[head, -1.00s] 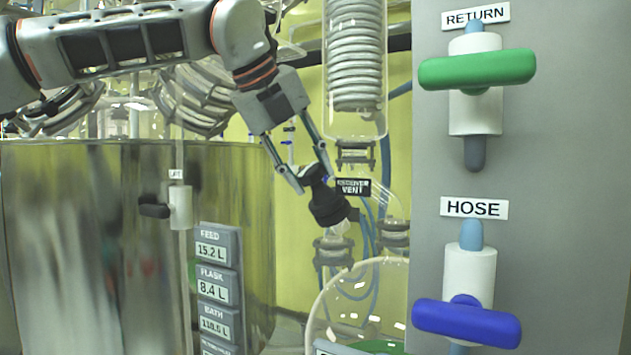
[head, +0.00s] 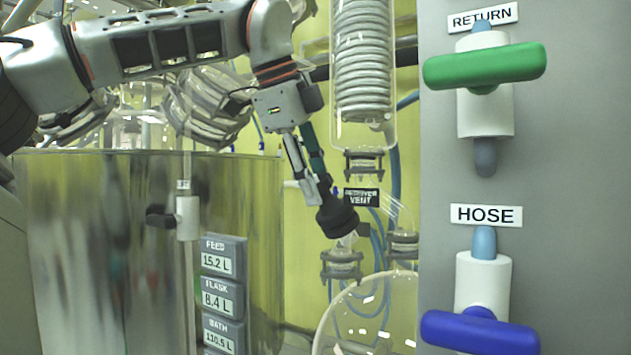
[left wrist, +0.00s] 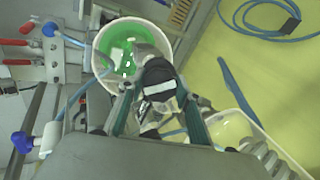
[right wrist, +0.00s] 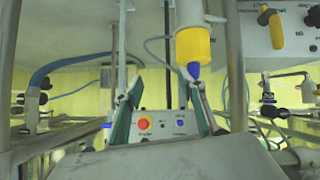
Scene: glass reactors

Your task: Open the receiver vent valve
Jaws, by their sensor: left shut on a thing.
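The receiver vent valve shows in the head view as a black round part (head: 338,219), just below its "RECEIVER VENT" label (head: 361,197), above the receiver's glass neck. My left gripper (head: 322,195) comes down on it from the upper left and is shut on its handle, which the fingers partly hide. In the left wrist view the black and white valve (left wrist: 159,82) sits between the fingers of my left gripper (left wrist: 158,112). My right gripper (right wrist: 162,100) shows only in its wrist view, with its fingers apart and nothing between them.
A grey panel with a green RETURN handle (head: 485,66) and a blue HOSE handle (head: 480,332) stands close at the right. A glass coil condenser (head: 363,75) hangs above the valve. A shiny metal bath (head: 110,250) is at the left. A clear round flask (head: 370,315) is below.

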